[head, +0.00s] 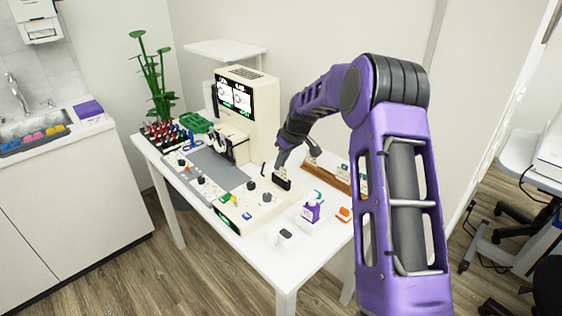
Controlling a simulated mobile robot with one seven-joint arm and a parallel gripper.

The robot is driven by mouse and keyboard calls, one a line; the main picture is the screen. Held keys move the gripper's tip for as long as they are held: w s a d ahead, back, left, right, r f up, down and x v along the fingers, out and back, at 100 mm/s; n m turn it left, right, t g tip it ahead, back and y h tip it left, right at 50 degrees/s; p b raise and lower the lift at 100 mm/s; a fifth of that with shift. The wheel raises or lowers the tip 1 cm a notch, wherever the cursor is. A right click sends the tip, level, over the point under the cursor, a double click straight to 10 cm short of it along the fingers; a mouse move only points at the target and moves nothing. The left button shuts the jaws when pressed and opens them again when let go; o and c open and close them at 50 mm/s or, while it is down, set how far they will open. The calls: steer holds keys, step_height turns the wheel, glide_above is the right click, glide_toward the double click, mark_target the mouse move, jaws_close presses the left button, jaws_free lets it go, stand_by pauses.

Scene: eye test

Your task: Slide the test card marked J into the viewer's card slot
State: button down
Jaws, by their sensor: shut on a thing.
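The viewer is a tall cream machine (263,100) at the back of the white table, with two round charts on its dark screen (234,95). Its card slot cannot be made out at this size. My gripper (283,164) points down over the table, right of the viewer, shut on a small cream card with a dark lower part (282,182). The card's letter cannot be read, and I cannot tell whether it touches the table. A brown wooden rack (318,176) with several pale cards stands just right of my gripper; my arm hides part of it.
A control base with knobs (243,212) and a grey mat (212,168) lie in front of the viewer. A purple-labelled bottle (311,212), an orange item (344,214) and a small white-and-black box (285,238) stand near the front right. A bottle rack (162,134) and plant (152,75) are at left.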

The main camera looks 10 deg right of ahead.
steer(key=shift+f+b, duration=0.3)
steer(key=shift+f, duration=0.3)
steer(key=c, duration=0.9)
jaws_free()
steer(key=p+v, duration=0.1)
steer(key=v, duration=1.6)
steer(key=shift+r, duration=0.3)
